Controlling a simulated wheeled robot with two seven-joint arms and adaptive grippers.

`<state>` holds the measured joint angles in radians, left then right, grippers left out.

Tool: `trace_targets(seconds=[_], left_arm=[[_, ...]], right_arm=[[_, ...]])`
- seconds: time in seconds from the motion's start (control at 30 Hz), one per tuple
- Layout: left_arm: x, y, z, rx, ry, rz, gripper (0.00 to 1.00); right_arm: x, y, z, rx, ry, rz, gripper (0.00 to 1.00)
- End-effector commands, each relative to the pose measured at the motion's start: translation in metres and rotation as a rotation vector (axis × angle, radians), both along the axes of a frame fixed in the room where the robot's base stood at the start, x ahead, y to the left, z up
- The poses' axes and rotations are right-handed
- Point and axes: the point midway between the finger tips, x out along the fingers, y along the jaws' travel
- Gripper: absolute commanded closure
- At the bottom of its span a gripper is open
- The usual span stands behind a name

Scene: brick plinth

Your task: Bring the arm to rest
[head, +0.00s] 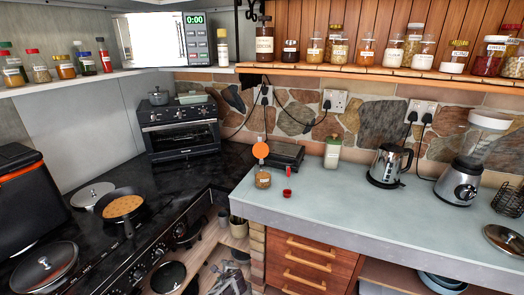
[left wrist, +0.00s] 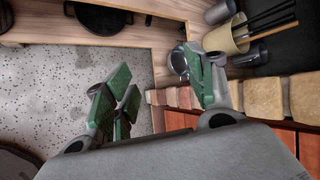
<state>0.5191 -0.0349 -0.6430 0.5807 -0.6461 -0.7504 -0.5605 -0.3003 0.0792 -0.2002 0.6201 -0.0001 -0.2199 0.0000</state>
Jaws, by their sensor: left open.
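My left gripper (left wrist: 158,72) shows in the left wrist view with its green-padded fingers spread wide apart. Nothing is between the fingers. Below and beyond them are a speckled floor, wooden shelf edges and a brick edge, all apart from the fingers as far as I can tell. In the head view, a grey shape low in the middle, in front of the shelves, may be part of this arm, but I cannot make out its fingers. My right gripper is in neither view.
A grey counter (head: 400,222) bears a kettle (head: 388,166), a blender (head: 460,182) and a small jar (head: 263,179). A pan (head: 122,207) of brown food sits on the dark stove. In the wrist view, a utensil holder (left wrist: 226,36) stands close to the right finger.

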Motion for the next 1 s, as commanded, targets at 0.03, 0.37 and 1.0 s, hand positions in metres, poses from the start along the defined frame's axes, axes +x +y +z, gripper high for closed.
trace_targets(seconds=[0.03,0.37,1.0], left_arm=[[0.001,-0.004,-0.003,-0.077,-0.017,0.035,0.45],[-0.013,-0.033,-0.034,-0.656,-0.09,0.347,0.45],[-0.21,0.022,-0.178,-1.122,-0.012,0.963,0.45]], right_arm=[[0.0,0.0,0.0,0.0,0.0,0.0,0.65],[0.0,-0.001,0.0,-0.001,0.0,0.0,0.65],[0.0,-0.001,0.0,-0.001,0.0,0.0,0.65]])
